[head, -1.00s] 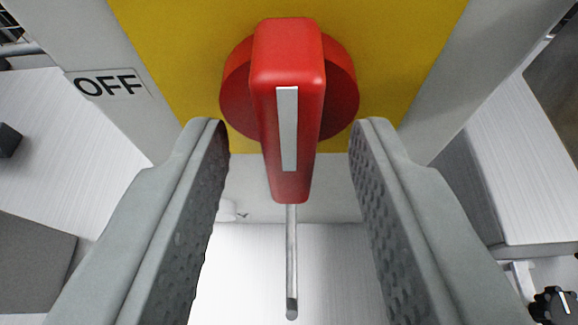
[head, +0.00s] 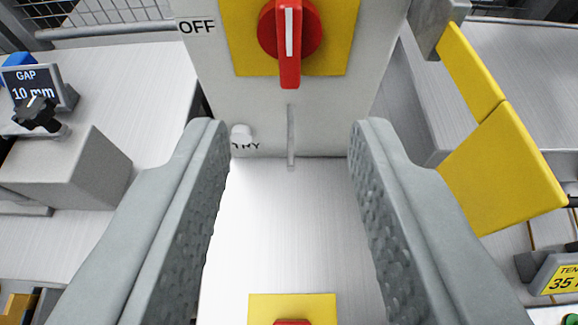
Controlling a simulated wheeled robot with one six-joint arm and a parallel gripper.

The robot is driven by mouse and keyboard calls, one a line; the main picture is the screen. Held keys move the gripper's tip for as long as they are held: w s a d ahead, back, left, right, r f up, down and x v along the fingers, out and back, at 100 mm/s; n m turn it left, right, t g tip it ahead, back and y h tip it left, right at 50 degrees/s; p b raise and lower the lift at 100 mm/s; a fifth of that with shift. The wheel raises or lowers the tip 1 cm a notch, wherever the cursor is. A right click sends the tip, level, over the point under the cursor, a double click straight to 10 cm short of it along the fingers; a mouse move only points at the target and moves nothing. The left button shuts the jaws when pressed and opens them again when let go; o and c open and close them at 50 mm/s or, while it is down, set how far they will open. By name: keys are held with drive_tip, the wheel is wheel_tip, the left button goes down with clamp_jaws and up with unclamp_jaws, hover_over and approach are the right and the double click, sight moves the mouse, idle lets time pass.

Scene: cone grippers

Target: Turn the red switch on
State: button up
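The red switch (head: 290,40) is a rotary knob with a white-striped handle on a yellow plate (head: 242,45), at the top middle of the view. Its handle stands upright in the picture, its lower end pointing down. The label "OFF" (head: 197,26) is to the left of the plate; no "ON" label is in view. My gripper (head: 288,140) is open and empty. Its two grey fingers are wide apart, and the switch shows beyond and above the fingertips, apart from them.
A yellow flap (head: 500,165) is at right. A grey block with a black knob (head: 38,115) and a gap display (head: 36,82) are at left. Another yellow plate (head: 262,305) with red is at bottom.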

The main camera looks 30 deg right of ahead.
drive_tip(key=shift+v, duration=2.65)
drive_tip(key=s+d+r+n+t+y, duration=0.1)
drive_tip(key=s+d+n+t+y, duration=0.2)
drive_tip(key=s, duration=0.8)
drive_tip(key=s+d+r+n+t+y, duration=0.2)
drive_tip(key=s+d+n+t+y, duration=0.1)
drive_tip(key=s, duration=0.9)
drive_tip(key=d+n+y, duration=0.1)
drive_tip(key=d, duration=0.1)
drive_tip(key=shift+s+d+t+y, duration=0.25)
drive_tip(key=shift+d+t+y, duration=0.05)
drive_tip(key=shift+y, duration=0.1)
drive_tip(key=shift+r, duration=0.15)
